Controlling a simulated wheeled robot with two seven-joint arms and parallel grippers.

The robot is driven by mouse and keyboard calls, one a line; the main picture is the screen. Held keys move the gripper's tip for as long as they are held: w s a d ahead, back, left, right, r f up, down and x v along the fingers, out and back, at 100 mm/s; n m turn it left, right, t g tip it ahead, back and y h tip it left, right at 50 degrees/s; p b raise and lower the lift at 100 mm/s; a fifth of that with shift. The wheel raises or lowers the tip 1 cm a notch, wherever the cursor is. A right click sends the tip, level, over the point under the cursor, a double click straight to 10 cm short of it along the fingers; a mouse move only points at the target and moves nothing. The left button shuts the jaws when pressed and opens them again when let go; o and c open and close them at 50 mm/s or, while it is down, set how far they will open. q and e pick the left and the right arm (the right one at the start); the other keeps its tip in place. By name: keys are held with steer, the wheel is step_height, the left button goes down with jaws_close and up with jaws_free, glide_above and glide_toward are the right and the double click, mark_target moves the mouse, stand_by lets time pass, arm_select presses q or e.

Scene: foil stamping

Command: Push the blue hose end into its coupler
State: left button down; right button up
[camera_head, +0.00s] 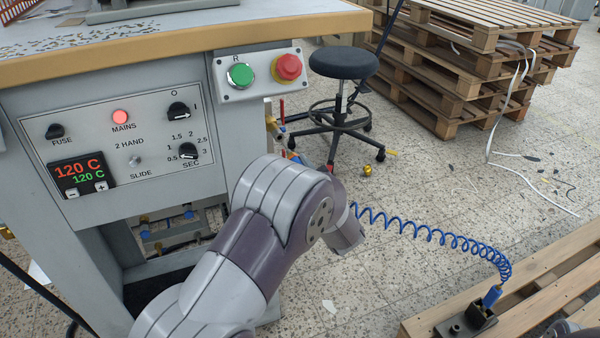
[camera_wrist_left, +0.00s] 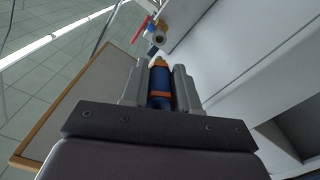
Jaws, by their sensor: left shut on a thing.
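My left gripper (camera_wrist_left: 160,85) is shut on the blue hose end (camera_wrist_left: 159,84), which has orange bands, in the left wrist view. The hose end points toward a brass coupler (camera_wrist_left: 160,33) with a red lever (camera_wrist_left: 146,28) beyond the fingertips. I cannot tell whether the tip touches the coupler. In the head view, brass fittings (camera_head: 272,126) with a red lever (camera_head: 282,110) show at the machine's right side, just past my left arm. That arm hides most of the gripper there. The blue coiled hose (camera_head: 430,233) runs right from behind the arm. My right gripper is not clearly in view.
The coil's other end is a blue fitting (camera_head: 492,296) in a dark block (camera_head: 466,322) on a low wooden pallet (camera_head: 545,290). The machine's control panel (camera_head: 120,140) is at the left. A black stool (camera_head: 343,64) and stacked pallets (camera_head: 470,60) stand behind.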

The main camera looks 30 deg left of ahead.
mark_target(292, 155)
arm_select(q)
steer(key=shift+d+f, duration=0.1)
steer(key=shift+f, duration=0.1)
steer(key=shift+w, duration=0.2)
steer(key=x, duration=0.4)
steer(key=shift+w+a+b, duration=0.2)
steer(key=shift+a+b, duration=0.1)
steer(key=shift+w+a, duration=0.25)
steer(key=shift+a, duration=0.05)
steer(key=shift+p, duration=0.5)
stand_by(0.9)
steer(key=shift+x, duration=1.6)
steer(key=c, duration=0.8)
jaws_free()
